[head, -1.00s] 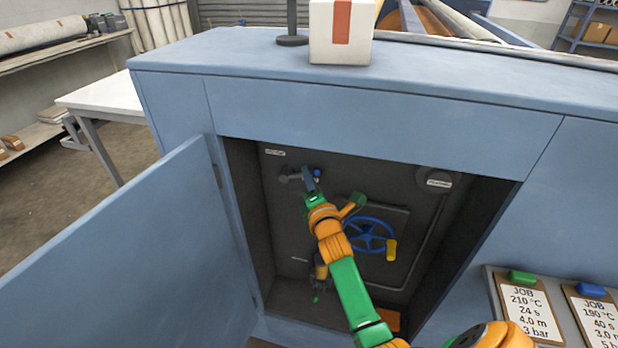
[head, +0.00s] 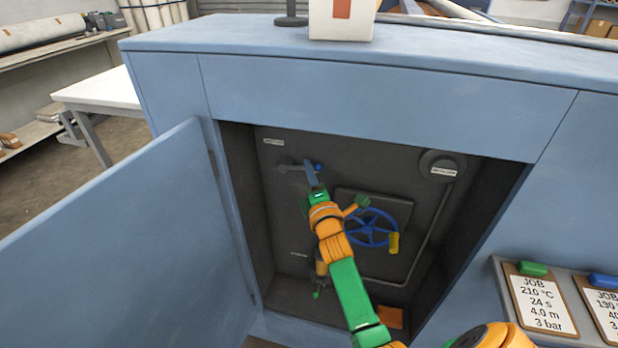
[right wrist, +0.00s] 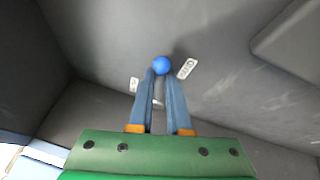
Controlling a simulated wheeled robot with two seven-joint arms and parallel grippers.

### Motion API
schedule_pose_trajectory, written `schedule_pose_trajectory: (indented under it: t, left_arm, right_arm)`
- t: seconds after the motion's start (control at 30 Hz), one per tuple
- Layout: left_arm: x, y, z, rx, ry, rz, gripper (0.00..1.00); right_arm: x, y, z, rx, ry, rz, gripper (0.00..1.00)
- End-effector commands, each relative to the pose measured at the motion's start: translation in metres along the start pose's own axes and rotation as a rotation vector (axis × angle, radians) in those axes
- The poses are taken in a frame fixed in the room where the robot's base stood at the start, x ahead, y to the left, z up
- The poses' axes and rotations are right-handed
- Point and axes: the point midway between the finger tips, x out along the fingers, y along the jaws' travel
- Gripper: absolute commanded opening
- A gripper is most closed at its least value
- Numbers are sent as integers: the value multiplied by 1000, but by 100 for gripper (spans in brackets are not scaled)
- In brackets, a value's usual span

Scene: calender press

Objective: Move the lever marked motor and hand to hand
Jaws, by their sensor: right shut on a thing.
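The lever has a blue ball knob (head: 318,167) and sits in the upper left of the open cabinet recess, with its grey shaft lying roughly sideways. My right gripper (head: 312,174) reaches in from below and is shut at the knob end of the lever. My left gripper is not in view.
A blue handwheel (head: 370,228) with a yellow handle is right of my right arm. A round labelled fitting (head: 442,166) is at the recess's upper right. The cabinet door (head: 125,240) stands open at left. Job clipboards (head: 543,302) are at the lower right.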

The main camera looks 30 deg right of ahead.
Motion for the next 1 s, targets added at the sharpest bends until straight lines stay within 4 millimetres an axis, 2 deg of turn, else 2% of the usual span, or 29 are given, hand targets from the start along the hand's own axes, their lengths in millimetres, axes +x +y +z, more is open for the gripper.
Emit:
schedule_pose_trajectory:
  t: [0.03, 0.33, 0.37, 0.43, 0.47, 0.77, 1.0]
  left_arm:
    - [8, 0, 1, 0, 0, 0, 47]
    - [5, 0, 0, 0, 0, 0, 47]
    - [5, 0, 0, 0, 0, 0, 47]
    - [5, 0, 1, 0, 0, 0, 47]
    - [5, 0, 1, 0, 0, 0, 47]
    - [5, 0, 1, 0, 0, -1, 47]
    - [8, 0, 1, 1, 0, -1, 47]
  right_arm:
    - [0, -5, -1, 16, -4, 8, 0]
    - [0, -2, 0, 28, -6, 12, 0]
    - [0, -2, 0, 28, -5, 12, 24]
    - [0, -2, 0, 27, -5, 11, 43]
    - [0, -2, 0, 27, -5, 11, 46]
    - [-4, -2, 0, 25, -5, 11, 46]
    - [-52, -4, 0, 27, -5, 9, 46]
